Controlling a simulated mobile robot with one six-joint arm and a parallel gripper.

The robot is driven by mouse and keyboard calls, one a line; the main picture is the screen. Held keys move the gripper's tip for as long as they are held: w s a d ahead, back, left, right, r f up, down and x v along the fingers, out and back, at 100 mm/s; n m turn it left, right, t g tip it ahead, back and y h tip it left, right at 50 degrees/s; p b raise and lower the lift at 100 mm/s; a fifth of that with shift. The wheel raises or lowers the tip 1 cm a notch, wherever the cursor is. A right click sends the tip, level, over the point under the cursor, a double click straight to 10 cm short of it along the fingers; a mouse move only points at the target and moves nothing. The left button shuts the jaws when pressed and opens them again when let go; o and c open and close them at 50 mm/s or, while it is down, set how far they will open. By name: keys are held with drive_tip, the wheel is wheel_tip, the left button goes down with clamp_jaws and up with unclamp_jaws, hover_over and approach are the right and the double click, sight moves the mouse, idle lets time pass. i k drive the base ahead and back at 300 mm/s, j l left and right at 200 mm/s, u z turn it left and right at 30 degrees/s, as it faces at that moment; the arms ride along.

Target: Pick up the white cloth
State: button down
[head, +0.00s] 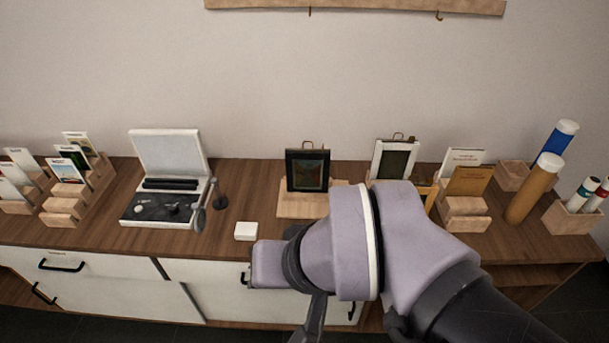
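A small white, flat, square item (246,231), which looks like the folded white cloth, lies on the wooden tabletop (262,205) near its front edge, between the white open case and the framed pictures. My arm reaches in from the lower right, and its rounded grey links end just right of and in front of the white item. A dark narrow part below the links (314,320) may belong to my gripper. The fingertips are not clearly visible, and I cannot see anything held.
An open white case (166,180) with dark contents stands left of the cloth. A dark framed picture (307,170) and a white framed one (394,160) stand behind my arm. Card racks (68,205) are far left; tubes (534,188) are at right. Drawers with handles (62,266) are below.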

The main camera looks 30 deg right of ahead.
sight(249, 231)
drive_tip(key=i+j, duration=0.2)
drive_tip(key=i, duration=0.2)
drive_tip(key=i+j+u, duration=0.15)
drive_tip(key=i, duration=0.25)
